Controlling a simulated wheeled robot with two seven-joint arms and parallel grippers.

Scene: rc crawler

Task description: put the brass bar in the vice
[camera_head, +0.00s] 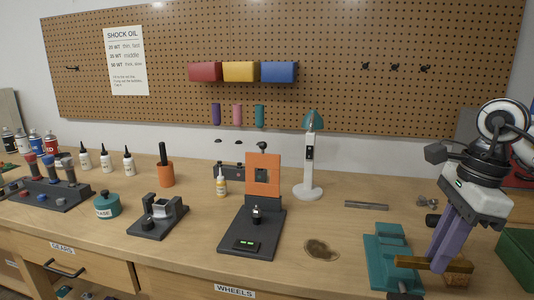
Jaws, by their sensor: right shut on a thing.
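The brass bar (410,262) is a thin golden bar at the lower right. My right gripper (440,258), with long purple fingers, comes down from the upper right and is shut on the bar. The teal vice (384,244) stands on the bench just left of the gripper. The bar's left end overlaps the vice in the picture; whether it touches the vice or lies between its jaws I cannot tell. The fingers hide part of the bar. My left gripper is not in view.
A brown block (458,278) stands beside the fingertips. A green box (518,258) is at the right edge. A grey metal bar (366,205) lies behind the vice. A dark stand with an orange plate (263,178) and a white lamp (311,165) stand left. A brown stain (320,250) marks open bench.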

